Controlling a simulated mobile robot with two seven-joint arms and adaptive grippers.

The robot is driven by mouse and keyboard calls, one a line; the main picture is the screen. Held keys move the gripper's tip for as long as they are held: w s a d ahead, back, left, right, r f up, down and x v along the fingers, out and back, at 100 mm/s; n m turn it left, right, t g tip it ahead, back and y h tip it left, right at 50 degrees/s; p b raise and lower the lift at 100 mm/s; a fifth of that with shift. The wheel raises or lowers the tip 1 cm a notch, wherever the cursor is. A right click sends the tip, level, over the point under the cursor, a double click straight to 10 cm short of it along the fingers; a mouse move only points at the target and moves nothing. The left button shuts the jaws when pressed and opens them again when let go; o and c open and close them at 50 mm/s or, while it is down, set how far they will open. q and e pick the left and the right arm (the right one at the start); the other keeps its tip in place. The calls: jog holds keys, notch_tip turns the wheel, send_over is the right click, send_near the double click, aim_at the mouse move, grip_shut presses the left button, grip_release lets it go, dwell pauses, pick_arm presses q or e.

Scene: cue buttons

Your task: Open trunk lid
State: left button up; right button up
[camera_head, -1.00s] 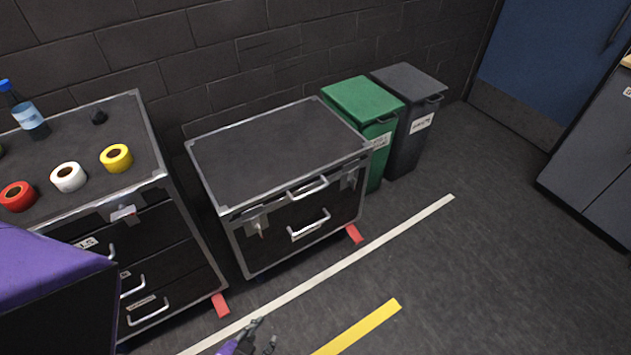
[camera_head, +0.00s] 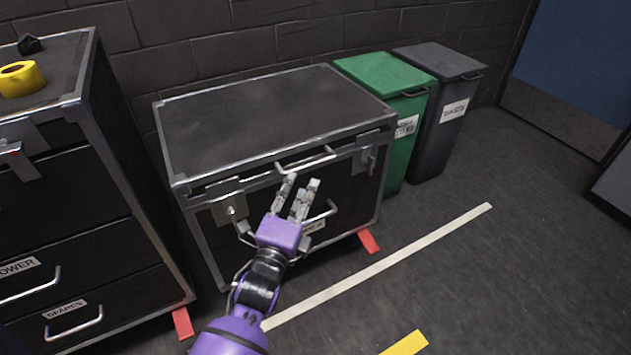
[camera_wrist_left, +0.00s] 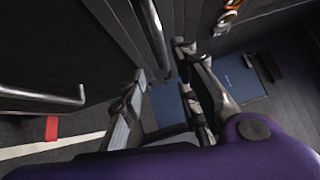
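The black trunk (camera_head: 345,200) with metal edges stands in the middle of the head view, its flat lid (camera_head: 270,115) closed. A silver lid handle (camera_head: 305,161) runs along its upper front edge. My left gripper (camera_head: 301,181) is open in front of the trunk, fingertips just below this handle. In the left wrist view a silver bar (camera_wrist_left: 154,35), apparently that handle, lies between the open fingers (camera_wrist_left: 160,62). I cannot tell whether they touch it. A second handle (camera_head: 329,209) on the front is partly hidden by the gripper. My right gripper is out of view.
Latches sit at the trunk's front left (camera_head: 230,210) and front right (camera_head: 370,160). A black drawer cabinet (camera_head: 75,205) stands close on the left, with yellow tape (camera_head: 20,79) on top. Green (camera_head: 410,110) and grey (camera_head: 445,110) bins stand at right. The floor in front right is open.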

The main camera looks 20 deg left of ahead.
aim_at(311, 165)
pick_arm(q)
jog(key=w, duration=0.2)
jog(key=w+r+b, duration=0.1)
jog(key=w, duration=0.2)
jog(key=w+a+b, duration=0.1)
jog(key=w, duration=0.2)
jog(key=shift+w+r, duration=0.25)
grip_shut()
